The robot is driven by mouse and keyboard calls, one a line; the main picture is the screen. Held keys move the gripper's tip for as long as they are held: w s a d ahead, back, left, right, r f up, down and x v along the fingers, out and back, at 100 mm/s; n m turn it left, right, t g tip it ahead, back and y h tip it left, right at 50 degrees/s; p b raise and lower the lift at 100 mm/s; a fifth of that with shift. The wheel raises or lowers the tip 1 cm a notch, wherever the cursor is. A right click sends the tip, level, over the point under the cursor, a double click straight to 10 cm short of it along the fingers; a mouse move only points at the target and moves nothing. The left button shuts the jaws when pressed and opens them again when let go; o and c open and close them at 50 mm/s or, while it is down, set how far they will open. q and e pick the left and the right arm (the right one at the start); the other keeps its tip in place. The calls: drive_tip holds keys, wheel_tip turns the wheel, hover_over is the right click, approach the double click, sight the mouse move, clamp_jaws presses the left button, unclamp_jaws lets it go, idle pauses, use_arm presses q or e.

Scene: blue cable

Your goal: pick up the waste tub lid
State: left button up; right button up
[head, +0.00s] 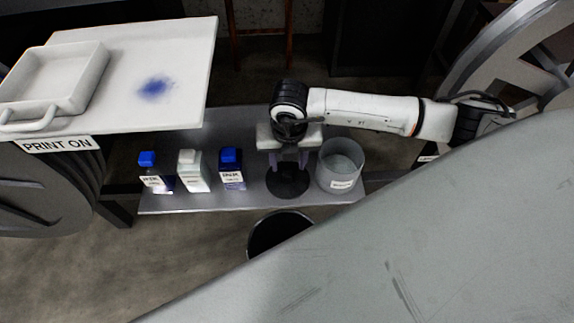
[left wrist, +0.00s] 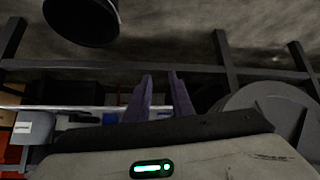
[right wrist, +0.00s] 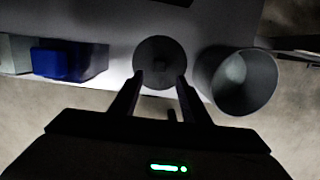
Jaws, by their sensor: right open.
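The lid is a dark round disc with a small knob, flat on the grey shelf. It shows in the head view (head: 288,187) and in the right wrist view (right wrist: 160,52). A light grey tub (head: 340,168) with an unreadable label stands just right of it, open at the top, and shows in the right wrist view (right wrist: 240,82). My right gripper (head: 290,163) is above the lid, pointing down, open and empty. In the right wrist view its fingertips (right wrist: 160,76) lie either side of the lid's near part. My left gripper (left wrist: 160,76) has its fingers apart, with nothing between them.
Several ink boxes, one of them the blue-capped box (head: 231,170), stand left of the lid on the shelf (head: 210,203). A white table (head: 185,60) with a white tray (head: 58,78) is at the upper left. A black bin (head: 255,240) is on the floor below.

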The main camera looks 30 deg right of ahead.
sight(287, 174)
wheel_tip(287, 174, down, 2)
drive_tip(key=shift+w+b, duration=0.1)
drive_tip(key=shift+b, duration=0.25)
drive_tip(key=shift+w+f+b, duration=0.15)
drive_tip(key=shift+f+b, duration=0.15)
drive_tip(key=shift+f, duration=0.1)
drive_tip(key=f+b, duration=0.2)
drive_tip(key=f, duration=0.1)
drive_tip(key=f+b, duration=0.1)
drive_tip(key=shift+w+d+f+b, duration=0.15)
drive_tip(key=shift+w+d+b, duration=0.1)
drive_tip(key=shift+w+b, duration=0.15)
drive_tip(key=shift+f, duration=0.15)
use_arm(q)
drive_tip(key=d+f, duration=0.1)
drive_tip(key=w+f, duration=0.1)
drive_tip(key=f, duration=0.1)
drive_tip(key=shift+w+d, duration=0.1)
drive_tip(key=shift+d, duration=0.25)
use_arm(e)
clamp_jaws()
